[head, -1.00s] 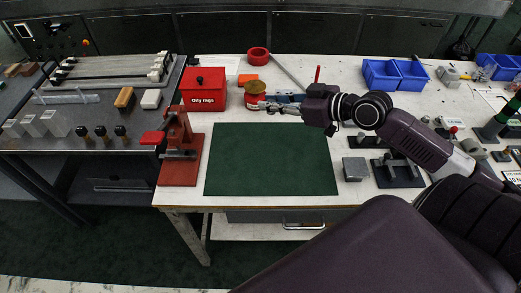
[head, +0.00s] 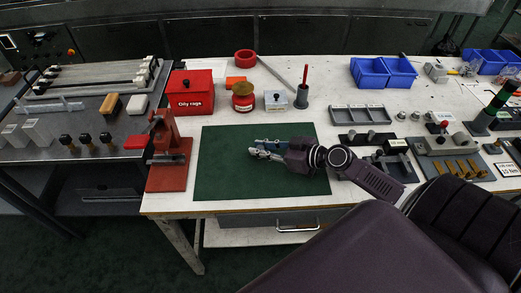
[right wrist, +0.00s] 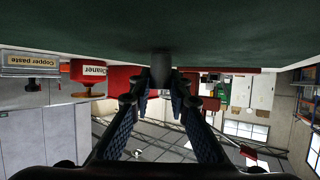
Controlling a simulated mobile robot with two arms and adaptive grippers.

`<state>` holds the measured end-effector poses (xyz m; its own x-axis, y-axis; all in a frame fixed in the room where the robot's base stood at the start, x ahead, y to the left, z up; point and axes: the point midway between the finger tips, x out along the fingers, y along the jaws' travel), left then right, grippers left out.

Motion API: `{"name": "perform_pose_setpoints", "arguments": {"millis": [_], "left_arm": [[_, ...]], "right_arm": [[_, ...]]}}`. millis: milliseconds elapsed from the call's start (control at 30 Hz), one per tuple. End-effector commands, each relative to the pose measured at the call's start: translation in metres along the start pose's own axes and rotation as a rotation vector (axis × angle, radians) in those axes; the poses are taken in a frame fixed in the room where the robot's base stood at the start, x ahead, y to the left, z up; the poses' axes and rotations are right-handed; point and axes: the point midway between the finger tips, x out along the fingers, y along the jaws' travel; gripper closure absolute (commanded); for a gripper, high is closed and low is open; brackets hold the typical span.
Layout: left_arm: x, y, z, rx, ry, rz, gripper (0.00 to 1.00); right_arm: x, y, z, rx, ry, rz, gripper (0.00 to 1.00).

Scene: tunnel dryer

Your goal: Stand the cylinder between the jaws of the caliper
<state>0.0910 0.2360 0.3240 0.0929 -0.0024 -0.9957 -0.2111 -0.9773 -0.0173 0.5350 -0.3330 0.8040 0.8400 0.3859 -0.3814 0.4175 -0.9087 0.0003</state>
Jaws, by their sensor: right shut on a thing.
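My right gripper (head: 256,151) is low over the green mat (head: 225,180). In the right wrist view its fingers (right wrist: 161,92) are closed on a dark grey cylinder (right wrist: 161,68), held close to the mat; I cannot tell whether it touches. In the head view the cylinder is not clear at the fingertips. A dark fixture with grey upright blocks (head: 396,146), possibly the caliper, stands right of the mat, partly behind my right arm. I cannot make out its jaws. My left gripper is not in view.
A red press (head: 168,178) stands left of the mat. Behind the mat are the oily rags box (head: 191,88), a red cleaner tin (head: 243,101) and a copper paste box (head: 276,99). A grey tray (head: 361,114) and blue bins (head: 384,73) are to the right. Most of the mat is clear.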

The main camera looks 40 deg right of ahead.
Motion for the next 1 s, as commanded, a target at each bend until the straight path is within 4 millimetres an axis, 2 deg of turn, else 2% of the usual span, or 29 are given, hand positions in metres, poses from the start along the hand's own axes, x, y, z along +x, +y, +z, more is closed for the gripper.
{"name": "perform_pose_setpoints", "arguments": {"millis": [433, 467, 600, 867, 1000], "left_arm": [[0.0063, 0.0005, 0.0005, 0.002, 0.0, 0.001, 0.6], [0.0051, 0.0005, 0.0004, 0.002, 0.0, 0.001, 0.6], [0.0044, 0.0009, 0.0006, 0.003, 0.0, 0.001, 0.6], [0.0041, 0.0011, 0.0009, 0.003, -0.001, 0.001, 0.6], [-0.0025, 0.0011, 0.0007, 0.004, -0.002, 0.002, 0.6]], "right_arm": [[0.0027, -0.0001, 0.0058, -0.001, 0.001, 0.0, 1.0], [0.0022, -0.0002, 0.0052, -0.001, 0.0, -0.001, 0.81], [0.002, -0.0003, 0.0047, -0.001, 0.0, -0.001, 0.66], [0.0018, -0.0002, 0.0044, -0.001, 0.0, -0.001, 0.66], [-0.0002, -0.0002, -0.0006, 0.0, 0.0, -0.001, 0.66]]}}
